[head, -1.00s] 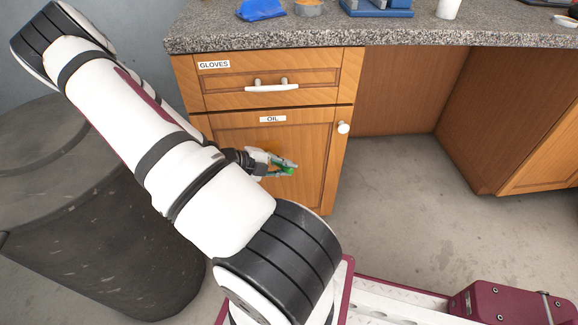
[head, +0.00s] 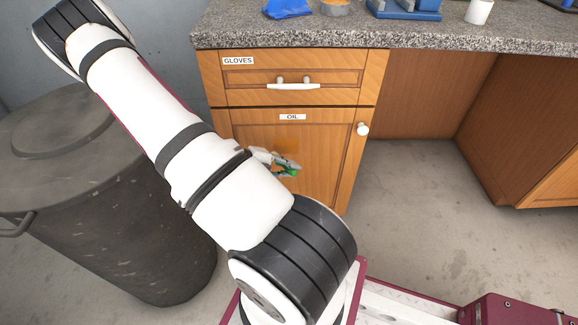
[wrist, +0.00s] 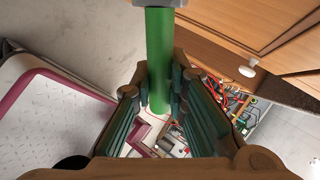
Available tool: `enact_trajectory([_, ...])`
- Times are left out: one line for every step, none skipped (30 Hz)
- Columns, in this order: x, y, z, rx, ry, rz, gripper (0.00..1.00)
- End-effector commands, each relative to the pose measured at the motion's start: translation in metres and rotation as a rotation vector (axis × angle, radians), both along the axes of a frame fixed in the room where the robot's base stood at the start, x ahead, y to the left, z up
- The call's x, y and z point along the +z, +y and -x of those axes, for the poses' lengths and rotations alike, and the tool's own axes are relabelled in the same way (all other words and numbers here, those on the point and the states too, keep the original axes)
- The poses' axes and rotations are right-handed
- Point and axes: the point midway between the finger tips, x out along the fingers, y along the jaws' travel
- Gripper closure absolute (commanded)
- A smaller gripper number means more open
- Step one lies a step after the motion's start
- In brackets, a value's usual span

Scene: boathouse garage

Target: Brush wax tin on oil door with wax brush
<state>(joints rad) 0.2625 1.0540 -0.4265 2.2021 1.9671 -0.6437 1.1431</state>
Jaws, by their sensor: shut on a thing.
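The oil door (head: 325,165) is an orange-brown wooden cabinet door labelled OIL, with a white knob (head: 362,128); it looks shut. A darker orange patch (head: 286,146) shows on its panel below the label. My gripper (head: 287,165) is in front of this door, partly behind my arm. It is shut on the wax brush, whose green handle (wrist: 159,50) stands between the fingers in the wrist view. The brush's bristles are hidden, so I cannot tell whether they touch the door. A round grey tin (head: 335,8) with orange contents, probably the wax tin, stands on the counter, cut by the top edge.
The gloves drawer (head: 293,75) is shut above the door. The speckled counter (head: 420,40) holds a blue cloth (head: 288,8), a blue device (head: 404,10) and a white cup (head: 479,11). A large dark bin (head: 120,220) stands left. Open floor lies to the right.

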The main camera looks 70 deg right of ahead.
Motion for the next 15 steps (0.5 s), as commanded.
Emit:
enact_trajectory([0.0, 0.005, 0.002, 0.002, 0.002, -0.002, 1.0])
enact_trajectory([0.0, 0.008, 0.003, 0.001, 0.003, -0.001, 1.0])
enact_trajectory([0.0, 0.011, 0.005, 0.001, 0.003, -0.001, 1.0])
enact_trajectory([0.0, 0.013, 0.006, 0.002, 0.002, -0.001, 1.0])
enact_trajectory([0.0, 0.016, 0.007, 0.002, 0.003, -0.002, 1.0])
enact_trajectory([0.0, 0.019, 0.009, 0.001, 0.004, -0.002, 1.0])
enact_trajectory([0.0, 0.022, 0.01, 0.001, 0.003, -0.001, 1.0])
enact_trajectory([0.0, 0.024, 0.01, 0.001, 0.003, -0.003, 1.0])
enact_trajectory([0.0, 0.028, 0.012, 0.001, 0.003, -0.003, 1.0])
enact_trajectory([0.0, 0.031, 0.013, 0.001, 0.003, -0.003, 1.0])
enact_trajectory([0.0, 0.033, 0.014, 0.001, 0.003, -0.003, 1.0])
enact_trajectory([0.0, 0.036, 0.015, 0.001, 0.003, -0.003, 1.0])
enact_trajectory([0.0, 0.038, 0.016, 0.001, 0.003, -0.003, 1.0])
enact_trajectory([0.0, 0.04, 0.017, 0.001, 0.003, -0.003, 1.0])
enact_trajectory([0.0, 0.043, 0.018, 0.0, 0.003, -0.002, 1.0])
